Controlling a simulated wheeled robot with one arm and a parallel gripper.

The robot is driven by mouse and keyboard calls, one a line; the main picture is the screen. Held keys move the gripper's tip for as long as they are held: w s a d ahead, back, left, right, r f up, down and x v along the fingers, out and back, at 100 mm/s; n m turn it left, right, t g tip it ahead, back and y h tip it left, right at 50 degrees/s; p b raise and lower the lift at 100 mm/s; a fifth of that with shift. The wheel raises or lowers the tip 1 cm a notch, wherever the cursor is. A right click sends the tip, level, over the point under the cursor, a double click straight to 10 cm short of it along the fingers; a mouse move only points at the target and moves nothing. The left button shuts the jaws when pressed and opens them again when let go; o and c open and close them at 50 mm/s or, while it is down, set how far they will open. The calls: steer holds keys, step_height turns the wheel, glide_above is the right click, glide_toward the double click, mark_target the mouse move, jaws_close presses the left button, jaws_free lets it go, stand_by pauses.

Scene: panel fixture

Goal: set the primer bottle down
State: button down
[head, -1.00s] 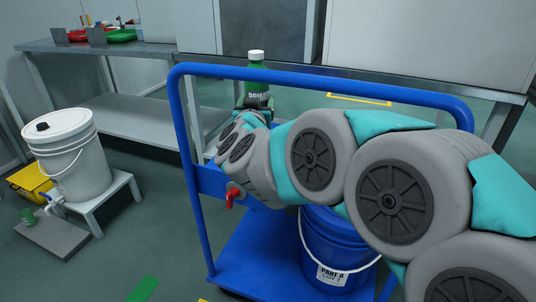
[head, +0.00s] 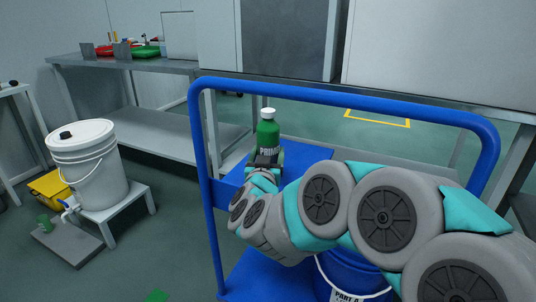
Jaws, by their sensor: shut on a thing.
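The primer bottle (head: 267,133) is green with a white cap and a pale printed label. It stands upright in the head view, over the blue upper shelf of the cart (head: 232,186). My gripper (head: 266,160) is shut on the lower part of the bottle. The bottle's base is hidden behind my gripper and wrist, so I cannot tell whether it touches the shelf.
The cart's blue handle rail (head: 340,98) arches around my arm. A blue bucket (head: 350,278) sits on its lower deck. At left, a white bucket with a tap (head: 90,170) stands on a small stand (head: 122,207). A steel bench (head: 150,64) runs behind.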

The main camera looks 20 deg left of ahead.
steer(key=shift+f, duration=0.15)
jaws_free()
steer(key=shift+s+r, duration=0.15)
steer(key=shift+r, duration=0.05)
steer(key=v, duration=1.1)
steer(key=shift+s+d, duration=0.25)
steer(key=shift+s, duration=0.1)
